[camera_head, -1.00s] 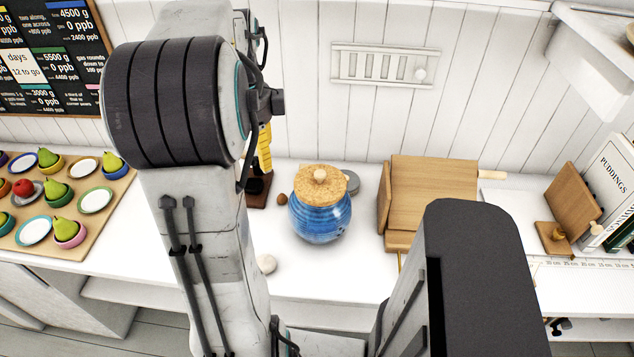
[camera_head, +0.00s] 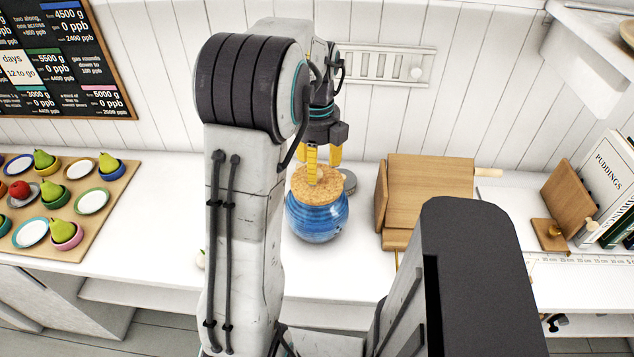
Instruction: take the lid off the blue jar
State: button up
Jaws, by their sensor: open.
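The blue jar (camera_head: 318,222) stands upright on the white counter in the camera_head view. Its cork-coloured lid (camera_head: 305,188) sits on top, with a small knob in the middle that is partly hidden by a finger. My gripper (camera_head: 323,168) has yellow fingers and is open, pointing down right at the lid. One finger is in front of the lid near the knob and the other is behind it. I cannot tell whether the fingers touch the lid or knob. My arm stands just left of the jar.
A grey round object (camera_head: 348,180) lies behind the jar. A wooden box (camera_head: 430,188) stands to its right. A board (camera_head: 100,215) with several small bowls, plates and fruit is at the left. Books (camera_head: 608,190) stand far right. The counter in front of the jar is clear.

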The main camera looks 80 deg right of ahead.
jog(key=shift+f, duration=1.2)
grip_shut()
